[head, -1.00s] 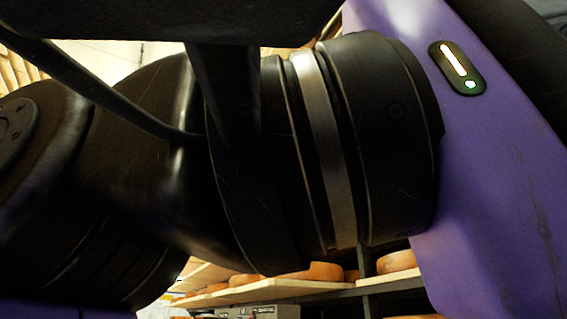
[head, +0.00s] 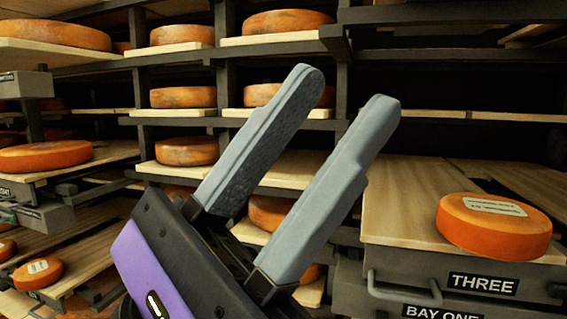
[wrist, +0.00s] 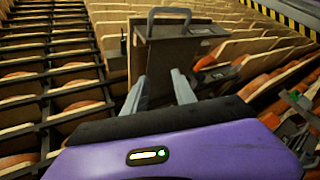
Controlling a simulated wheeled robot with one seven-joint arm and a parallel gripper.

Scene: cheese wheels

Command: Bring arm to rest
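My gripper (head: 343,85) rises from the bottom middle of the head view, tilted up to the right. Its two grey fingers stand apart with nothing between them. In the wrist view my gripper (wrist: 158,80) shows the same gap, with a grey box-like unit with a handle (wrist: 172,45) beyond the fingertips. The purple wrist housing (head: 142,265) is mine. The fingers touch nothing that I can see.
Racks with orange cheese wheels (head: 182,97) fill the background. At right a labelled cheese wheel (head: 494,226) lies on a wooden top (head: 410,205) above a drawer marked THREE (head: 483,283). Another labelled wheel (head: 38,274) lies at lower left.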

